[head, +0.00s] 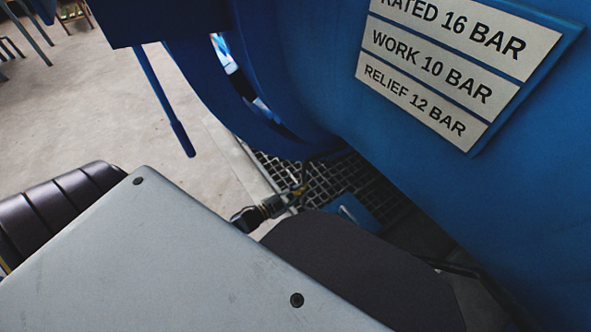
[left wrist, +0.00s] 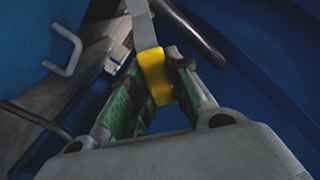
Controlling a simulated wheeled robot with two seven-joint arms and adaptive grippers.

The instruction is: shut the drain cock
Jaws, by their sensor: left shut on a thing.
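The drain cock's yellow lever (left wrist: 155,77) sits between the green-padded fingers of my left gripper (left wrist: 157,82) in the left wrist view. The gripper is shut on it. A grey strip runs up from the yellow part. In the head view my left gripper (head: 285,200) is small, low beside the blue vessel (head: 330,80) and above a floor grating. A little yellow of the lever (head: 300,189) shows at its tips there. The cock's body is too small and dark to make out. My right gripper is not in view.
A label plate (head: 450,65) with pressure ratings is fixed to the vessel. A blue handle bar (head: 165,100) hangs at the left. The dark grating (head: 345,180) lies below the vessel. Open concrete floor (head: 100,100) is at the left.

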